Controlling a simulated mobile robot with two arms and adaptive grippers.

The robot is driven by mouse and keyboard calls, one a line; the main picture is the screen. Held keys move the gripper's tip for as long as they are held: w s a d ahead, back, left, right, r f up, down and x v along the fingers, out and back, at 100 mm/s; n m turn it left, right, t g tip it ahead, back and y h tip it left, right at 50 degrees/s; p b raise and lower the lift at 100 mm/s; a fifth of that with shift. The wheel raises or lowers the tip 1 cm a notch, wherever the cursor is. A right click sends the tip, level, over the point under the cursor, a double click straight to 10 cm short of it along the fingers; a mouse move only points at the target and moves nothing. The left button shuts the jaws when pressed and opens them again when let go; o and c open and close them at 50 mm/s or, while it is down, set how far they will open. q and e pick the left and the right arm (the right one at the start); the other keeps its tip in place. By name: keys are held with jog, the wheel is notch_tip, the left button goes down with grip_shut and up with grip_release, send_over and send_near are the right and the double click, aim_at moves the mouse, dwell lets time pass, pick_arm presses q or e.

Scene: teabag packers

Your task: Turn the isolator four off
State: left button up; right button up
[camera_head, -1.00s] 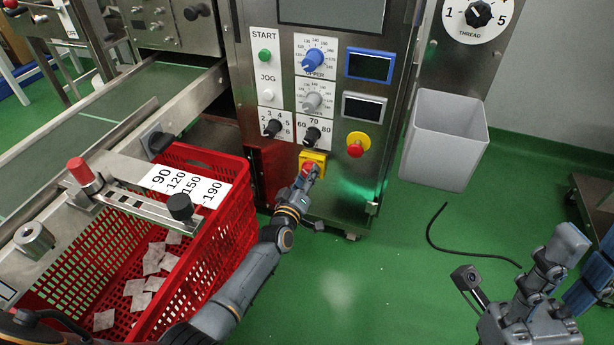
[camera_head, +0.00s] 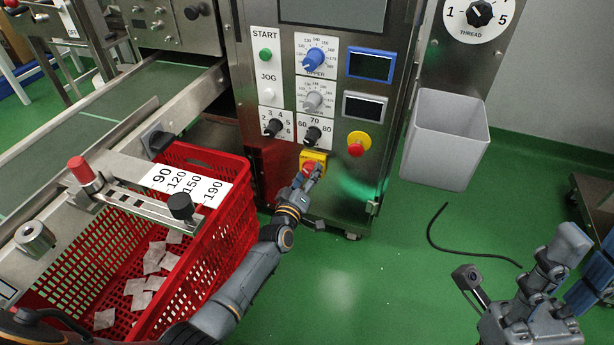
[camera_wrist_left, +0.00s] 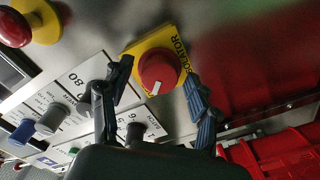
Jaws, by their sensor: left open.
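The isolator is a red rotary knob on a yellow plate (camera_head: 321,157), low on the steel front panel. In the left wrist view the red isolator knob (camera_wrist_left: 159,72) has a white pointer mark aimed toward the lower left of the picture. My left gripper (camera_head: 306,178) is at the isolator, with its fingers in front of the knob. In the wrist view its two fingers (camera_wrist_left: 158,97) are spread, one on each side of the knob, and I cannot tell if they touch it. My right gripper (camera_head: 556,262) is at the lower right, away from the panel; its finger opening is unclear.
A red crate (camera_head: 237,213) with several teabags stands at left. A grey bin (camera_head: 447,140) is at right. A black cable (camera_head: 432,228) lies on the green floor.

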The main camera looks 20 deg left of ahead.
pick_arm(q)
jog(key=shift+s, duration=0.1)
jog(key=s, duration=1.1)
jog(key=shift+s+a, duration=0.25)
jog(key=shift+s, duration=0.15)
